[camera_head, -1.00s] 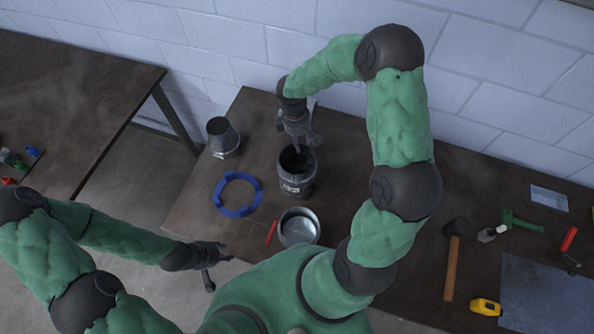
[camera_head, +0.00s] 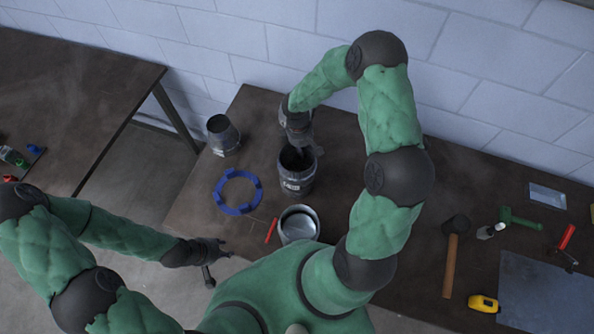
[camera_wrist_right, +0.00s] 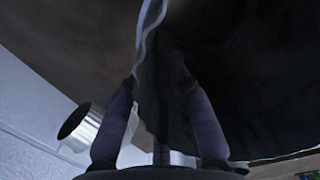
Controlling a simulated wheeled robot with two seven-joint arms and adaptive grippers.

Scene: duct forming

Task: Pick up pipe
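A dark grey metal pipe (camera_head: 298,186) with a white label stands upright on the dark table. My right gripper (camera_head: 303,153) points down at its far rim. In the right wrist view the pipe's dark wall (camera_wrist_right: 235,100) fills the upper right, and my right gripper's fingers (camera_wrist_right: 162,65) reach up on either side of its edge. Whether they are tight on the wall I cannot tell. My left gripper (camera_head: 213,268) hangs off the table's front edge, away from the pipe, its opening unclear.
Another metal piece (camera_head: 223,135) stands at the back left, also in the wrist view (camera_wrist_right: 88,125). A blue ring (camera_head: 219,198), a red marker (camera_head: 271,231) and a metal pot (camera_head: 299,224) lie nearby. A hammer (camera_head: 451,265) and yellow tape measure (camera_head: 484,304) lie at right.

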